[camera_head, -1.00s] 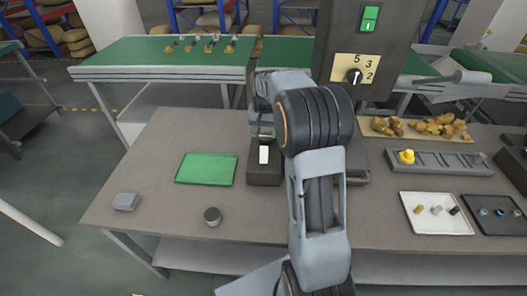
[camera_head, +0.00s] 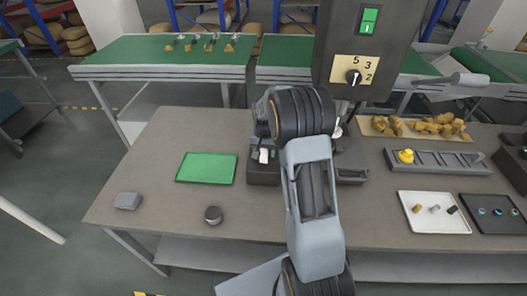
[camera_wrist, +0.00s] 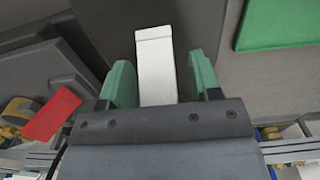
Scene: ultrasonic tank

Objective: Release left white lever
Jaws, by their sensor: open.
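The white lever (camera_head: 264,156) shows on the dark machine base (camera_head: 258,178) in the head view, just left of my arm. In the wrist view the white lever (camera_wrist: 155,62) stands between the two green fingers of my gripper (camera_wrist: 160,68). Gaps show on both sides of it, the left one narrower, so the fingers are open around or just above it and not clamped. The head view hides most of my gripper and part of the machine behind my arm.
A round dark piece (camera_head: 213,215) and a grey block (camera_head: 127,200) are on the table. A grey rack (camera_head: 440,161) and white tray (camera_head: 437,212) stand right. A control box (camera_head: 368,40) rises behind.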

